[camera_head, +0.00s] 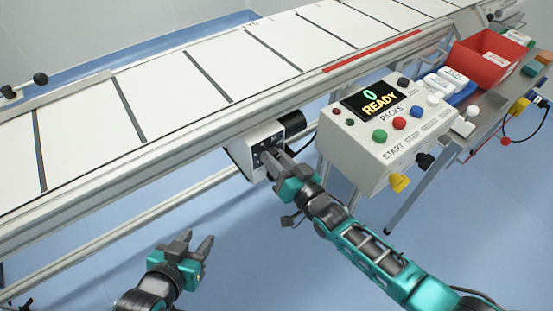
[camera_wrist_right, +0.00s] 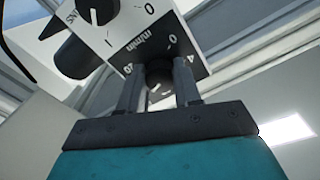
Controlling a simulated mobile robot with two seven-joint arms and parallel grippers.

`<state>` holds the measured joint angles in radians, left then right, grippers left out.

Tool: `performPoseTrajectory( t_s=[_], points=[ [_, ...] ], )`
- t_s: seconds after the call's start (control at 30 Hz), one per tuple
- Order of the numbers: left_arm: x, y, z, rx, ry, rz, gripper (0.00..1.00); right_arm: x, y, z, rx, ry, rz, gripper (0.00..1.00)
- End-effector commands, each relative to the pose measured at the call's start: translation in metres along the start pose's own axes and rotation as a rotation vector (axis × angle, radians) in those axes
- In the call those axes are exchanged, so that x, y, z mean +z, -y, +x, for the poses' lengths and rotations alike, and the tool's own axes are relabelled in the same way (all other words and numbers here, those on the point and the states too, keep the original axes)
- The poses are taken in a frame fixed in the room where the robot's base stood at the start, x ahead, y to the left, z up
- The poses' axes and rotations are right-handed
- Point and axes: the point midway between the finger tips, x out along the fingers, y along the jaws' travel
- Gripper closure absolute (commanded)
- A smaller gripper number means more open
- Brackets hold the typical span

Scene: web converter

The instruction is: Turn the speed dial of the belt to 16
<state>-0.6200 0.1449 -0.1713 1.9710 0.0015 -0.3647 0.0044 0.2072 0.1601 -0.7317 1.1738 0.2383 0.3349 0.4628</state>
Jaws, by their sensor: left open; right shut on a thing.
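The speed dial (camera_wrist_right: 158,78) is a small dark round knob on the white drive box (camera_head: 241,151) under the belt. In the right wrist view it sits between the two fingers of my right gripper (camera_wrist_right: 159,92), which is shut on it. Scale figures and "m/min" are printed around the dial. A small pale mark shows on the knob, but I cannot tell which value it points to. In the head view the right gripper (camera_head: 267,150) hides the dial. My left gripper (camera_head: 200,243) is open and empty over the floor, apart from the belt frame.
A second knob (camera_wrist_right: 98,10) marked I and O sits beside the dial. The belt (camera_head: 185,80) runs above the box. A control panel (camera_head: 362,155) to the right reads "0 READY" and has several coloured buttons. A red bin (camera_head: 480,62) stands beyond it.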

Motion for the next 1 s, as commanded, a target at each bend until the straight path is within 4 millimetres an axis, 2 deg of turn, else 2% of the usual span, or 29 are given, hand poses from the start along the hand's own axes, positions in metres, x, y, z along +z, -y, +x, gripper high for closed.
performPoseTrajectory(
  t_s=[0.27, 0.73, 0.77, 1.0],
  points=[
    [0.0002, -0.0019, 0.0004, 0.004, 0.001, -0.001, 0.57, 0.0005, 0.0001, -0.0003, 0.000, 0.001, 0.081, 0.98],
    [0.0020, -0.0023, 0.0010, 0.005, 0.005, -0.001, 0.57, 0.0003, 0.0003, -0.0002, 0.000, 0.001, 0.093, 0.98],
    [0.0021, -0.0023, 0.0011, 0.005, 0.005, -0.001, 0.57, 0.0003, 0.0003, -0.0002, 0.000, 0.001, 0.093, 0.66],
    [0.0018, -0.0021, 0.0014, 0.005, 0.004, -0.001, 0.57, 0.0003, 0.0002, -0.0002, 0.000, 0.001, 0.093, 0.43]
  ],
)
